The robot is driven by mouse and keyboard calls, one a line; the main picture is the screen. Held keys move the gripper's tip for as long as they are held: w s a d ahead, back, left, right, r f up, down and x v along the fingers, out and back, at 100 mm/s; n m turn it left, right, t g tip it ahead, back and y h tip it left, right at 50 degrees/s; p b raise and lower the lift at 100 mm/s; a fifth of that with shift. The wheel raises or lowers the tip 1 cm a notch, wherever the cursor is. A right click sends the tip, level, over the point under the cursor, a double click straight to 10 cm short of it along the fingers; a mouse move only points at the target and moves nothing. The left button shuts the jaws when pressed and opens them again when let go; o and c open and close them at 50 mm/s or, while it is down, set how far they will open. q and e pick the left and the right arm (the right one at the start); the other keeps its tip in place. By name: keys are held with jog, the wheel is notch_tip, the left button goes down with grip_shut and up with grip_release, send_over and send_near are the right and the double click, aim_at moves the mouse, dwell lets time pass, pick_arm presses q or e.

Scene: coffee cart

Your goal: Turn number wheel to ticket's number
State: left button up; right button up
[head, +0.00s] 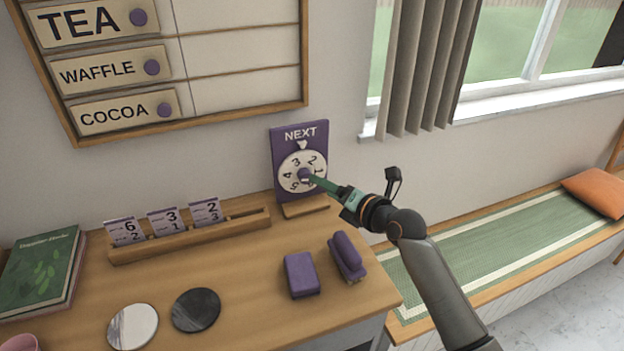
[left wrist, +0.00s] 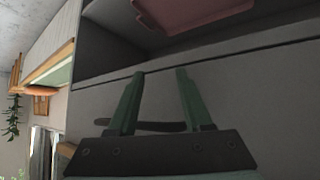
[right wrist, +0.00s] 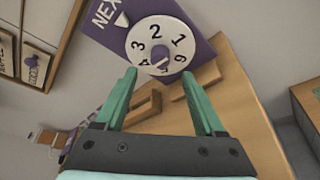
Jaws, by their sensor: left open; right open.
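The number wheel (head: 292,162) is a white disc with dark digits and a purple centre knob on an upright purple board marked NEXT (head: 300,133). A white pointer (head: 302,145) sits above it, roughly between the 3 and the 2. Three numbered tickets stand in a wooden rack: a left one (head: 126,231), a middle one (head: 165,221) and a right one (head: 206,211). My right gripper (head: 310,179) is open, its fingertips close to the knob (right wrist: 159,58); I cannot tell if they touch. My left gripper (left wrist: 160,74) is open and empty by a grey cabinet.
A purple block (head: 301,274) and a purple stapler-like object (head: 347,257) lie on the counter below the board. Two round coasters, white (head: 133,327) and black (head: 196,310), and books (head: 40,272) are at left. A menu board (head: 190,120) hangs above.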

aim_at(305, 175)
jog(key=x, duration=0.6)
jog(key=shift+w, duration=0.2)
jog(key=shift+a, duration=0.15)
jog(key=shift+c, duration=0.3)
jog(key=shift+f, duration=0.1)
grip_shut()
